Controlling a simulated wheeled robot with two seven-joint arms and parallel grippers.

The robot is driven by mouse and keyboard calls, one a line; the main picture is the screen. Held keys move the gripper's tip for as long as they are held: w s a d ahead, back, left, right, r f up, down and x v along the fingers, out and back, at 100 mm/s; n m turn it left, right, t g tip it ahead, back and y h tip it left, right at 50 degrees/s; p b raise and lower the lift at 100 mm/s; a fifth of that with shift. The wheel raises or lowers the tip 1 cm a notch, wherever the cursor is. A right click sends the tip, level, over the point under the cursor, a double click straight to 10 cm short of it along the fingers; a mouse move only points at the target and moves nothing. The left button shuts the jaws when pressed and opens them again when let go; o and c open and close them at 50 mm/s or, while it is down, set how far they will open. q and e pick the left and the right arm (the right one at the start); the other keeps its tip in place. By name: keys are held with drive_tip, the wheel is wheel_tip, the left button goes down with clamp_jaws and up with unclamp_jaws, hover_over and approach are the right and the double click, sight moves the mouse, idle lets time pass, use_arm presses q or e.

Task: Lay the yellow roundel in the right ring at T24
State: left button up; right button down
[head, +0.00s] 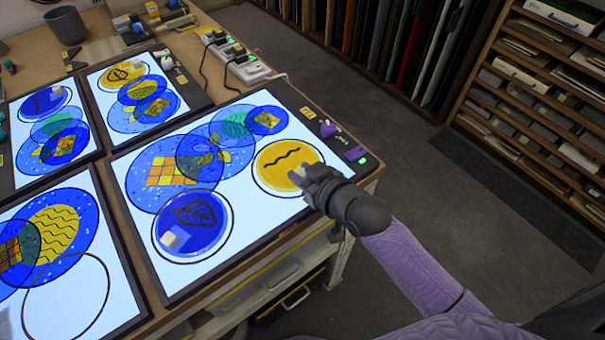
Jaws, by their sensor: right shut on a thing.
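The yellow roundel (281,157) with a black wavy line lies over the right ring (254,182) of the nearest right-hand light panel (258,211). The ring's dark outline shows around it, with a thin pale gap in places. My right gripper (299,176) is at the roundel's lower right part and is shut on it, probably by a small grip piece mostly hidden by the fingers. I cannot tell whether the roundel touches the panel. A small yellow tag (308,113) is on the panel's frame, too small to read. My left gripper is not in view.
A blue leaf roundel (205,214) with a clear block lies in the panel's left ring. Overlapping patterned blue discs (140,180) cover the upper left. Other lit panels stand left.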

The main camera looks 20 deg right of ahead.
drive_tip(key=shift+c, duration=2.2)
unclamp_jaws()
drive_tip(key=shift+s+d+r, duration=0.1)
drive_tip(key=shift+s+r, duration=0.15)
drive_tip(key=shift+r, duration=0.05)
drive_tip(key=p+v, duration=0.4)
drive_tip(key=v, duration=0.7)
drive_tip(key=s+d+f+m+g+h, duration=0.1)
drive_tip(key=s+d+f+g, duration=0.15)
drive_tip(key=f, duration=0.55)
drive_tip(key=s+d+f+g+h, duration=0.1)
drive_tip(key=s+f+g+h, duration=0.1)
drive_tip(key=s+f, duration=0.35)
drive_tip(key=s+d+f+m+g+h, duration=0.1)
drive_tip(key=s+d+f+g, duration=0.1)
drive_tip(key=f, duration=0.7)
drive_tip(key=s+a+f+g, duration=0.1)
drive_tip(key=s+f+g, duration=0.1)
drive_tip(key=s+f, duration=0.3)
drive_tip(key=s+a+f+g, duration=0.1)
drive_tip(key=s+f+g, duration=0.2)
drive_tip(key=s, duration=0.9)
wheel_tip(320, 180, down, 2)
drive_tip(key=shift+s+a+f+n+g+h, duration=0.1)
drive_tip(key=shift+s+a+n+g+h, duration=0.2)
drive_tip(key=shift+s+a+g+h, duration=0.1)
